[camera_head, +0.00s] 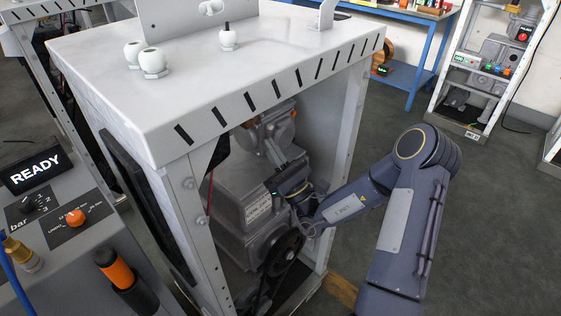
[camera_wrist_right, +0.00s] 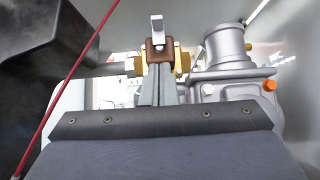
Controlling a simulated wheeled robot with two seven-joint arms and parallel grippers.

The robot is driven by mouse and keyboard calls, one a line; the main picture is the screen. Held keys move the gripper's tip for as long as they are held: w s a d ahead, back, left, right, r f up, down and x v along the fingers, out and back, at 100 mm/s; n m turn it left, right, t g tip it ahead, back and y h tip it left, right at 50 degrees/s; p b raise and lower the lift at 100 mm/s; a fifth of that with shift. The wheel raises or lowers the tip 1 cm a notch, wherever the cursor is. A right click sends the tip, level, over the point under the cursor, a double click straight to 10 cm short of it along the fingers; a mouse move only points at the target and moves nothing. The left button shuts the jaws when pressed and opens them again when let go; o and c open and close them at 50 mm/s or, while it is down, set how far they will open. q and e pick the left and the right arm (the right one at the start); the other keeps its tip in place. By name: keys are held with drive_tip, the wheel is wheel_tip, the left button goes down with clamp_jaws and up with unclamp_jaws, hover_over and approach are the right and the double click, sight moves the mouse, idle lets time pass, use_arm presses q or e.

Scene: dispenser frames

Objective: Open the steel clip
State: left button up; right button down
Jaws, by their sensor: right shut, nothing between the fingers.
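In the right wrist view, an upright bright steel piece, which looks like the steel clip (camera_wrist_right: 157,30), rises from a brown block (camera_wrist_right: 158,48). Brass-coloured fittings (camera_wrist_right: 180,62) flank the block. My right gripper (camera_wrist_right: 160,72) is shut and empty, its grey fingers together right below the brown block. I cannot tell whether they touch it. In the head view, my right gripper (camera_head: 270,148) reaches inside the white frame, beneath its top. I cannot make out the clip there. My left gripper is not in view.
The white frame's top (camera_head: 180,60) and front post (camera_head: 190,215) border the opening. Grey machinery (camera_head: 240,205) and a black wheel (camera_head: 284,250) fill the inside. A red cable (camera_wrist_right: 65,90) runs at the left in the wrist view. A console (camera_head: 60,220) stands at left.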

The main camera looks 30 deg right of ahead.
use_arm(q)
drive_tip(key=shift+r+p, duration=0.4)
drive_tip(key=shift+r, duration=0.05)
use_arm(e)
wheel_tip(320, 180, up, 6)
drive_tip(key=w, duration=0.2)
drive_tip(key=shift+a, duration=0.3)
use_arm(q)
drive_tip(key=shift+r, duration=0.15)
use_arm(e)
drive_tip(key=shift+s, duration=0.1)
